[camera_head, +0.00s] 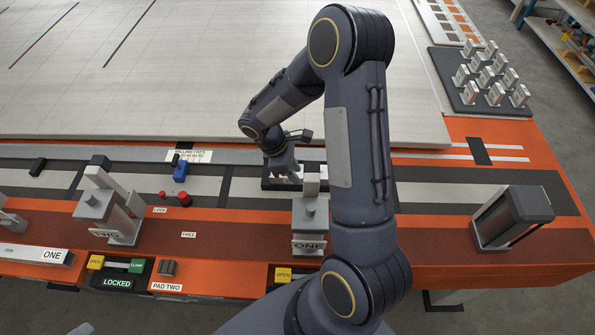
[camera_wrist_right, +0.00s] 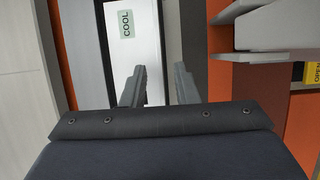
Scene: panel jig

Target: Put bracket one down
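My right gripper (camera_head: 283,168) points down over a dark-framed pad (camera_head: 268,183) on the grey strip in front of the large panel. In the right wrist view its two fingers (camera_wrist_right: 158,88) stand apart, with no bracket visible between them. Behind them is a white plate with a "COOL" label (camera_wrist_right: 127,24).
The large pale panel (camera_head: 200,70) fills the back. A dark rack (camera_head: 475,106) with several small upright pieces stands at right. A second grey block (camera_head: 105,215), a blue piece (camera_head: 180,173) and red knobs (camera_head: 184,199) are at left. A dark-topped stand (camera_head: 520,207) is at front right.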

